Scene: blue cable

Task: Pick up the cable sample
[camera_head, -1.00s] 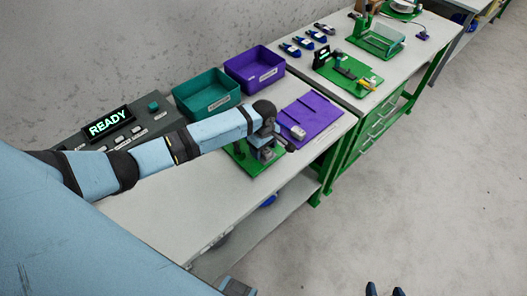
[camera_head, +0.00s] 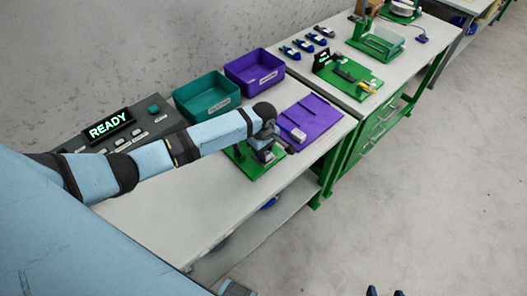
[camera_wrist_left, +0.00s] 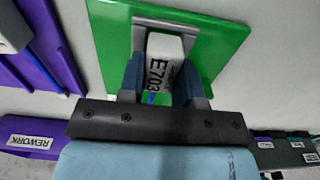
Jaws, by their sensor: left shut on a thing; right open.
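My left gripper (camera_head: 268,152) is low over a green plate (camera_head: 238,156) on the near bench. In the left wrist view its two blue fingers (camera_wrist_left: 163,88) are shut on a white block labelled E703 (camera_wrist_left: 163,62), with a small blue piece at its near end. This block looks like the cable sample's tag or end; the rest of it is hidden. The block is over the green plate and a grey fixture (camera_wrist_left: 160,23); I cannot tell whether it touches them. My right gripper (camera_head: 385,292) shows only its two fingertips at the bottom edge, apart and empty, over the floor.
A purple tray (camera_head: 312,113) with a white block (camera_head: 298,134) lies right of the green plate. Teal (camera_head: 207,96) and purple (camera_head: 255,70) bins stand behind. A READY console (camera_head: 125,130) is at left. The bench front is clear.

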